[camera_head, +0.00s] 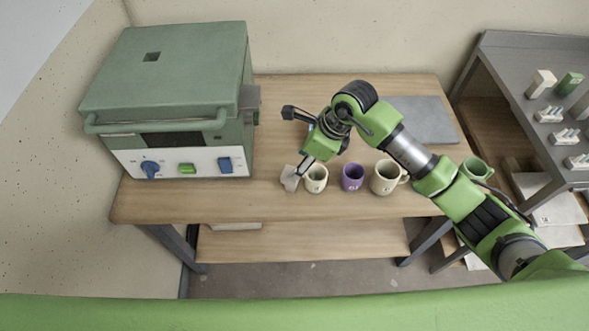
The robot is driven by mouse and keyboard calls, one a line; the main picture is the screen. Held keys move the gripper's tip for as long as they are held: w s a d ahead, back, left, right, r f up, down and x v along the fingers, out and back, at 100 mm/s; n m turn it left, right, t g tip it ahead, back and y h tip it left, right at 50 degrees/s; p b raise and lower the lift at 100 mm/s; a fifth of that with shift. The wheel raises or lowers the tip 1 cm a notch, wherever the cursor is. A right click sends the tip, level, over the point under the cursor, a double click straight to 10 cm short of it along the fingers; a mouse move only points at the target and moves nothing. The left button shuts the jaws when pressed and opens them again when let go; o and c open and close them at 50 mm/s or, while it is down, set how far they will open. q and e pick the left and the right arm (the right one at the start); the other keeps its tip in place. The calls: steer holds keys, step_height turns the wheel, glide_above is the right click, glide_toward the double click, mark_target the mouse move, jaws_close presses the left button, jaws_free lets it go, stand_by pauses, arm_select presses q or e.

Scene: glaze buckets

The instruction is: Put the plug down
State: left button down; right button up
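A pale, blocky plug (290,179) is at the tip of my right gripper (300,169), just left of the cream cup. My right gripper points down and its dark fingertips look shut on the plug's upper part; the fingers overlap in this view. The plug's lower end is close to the wooden table (215,205), but I cannot tell whether it touches. The green kiln (170,80) stands at the left of the table, with a dark square hole (152,57) in its lid. My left gripper is not in view.
A cream cup (316,180), a purple cup (352,178) and a larger cream mug (384,178) stand in a row. A grey slab (425,118) lies at the back right. A green mug (475,169) and a grey bench (515,60) are at right. Table left of the plug is clear.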

steer(key=w+v, duration=0.1)
steer(key=v, duration=0.5)
steer(key=shift+s+b, duration=0.4)
steer(key=shift+s, duration=0.1)
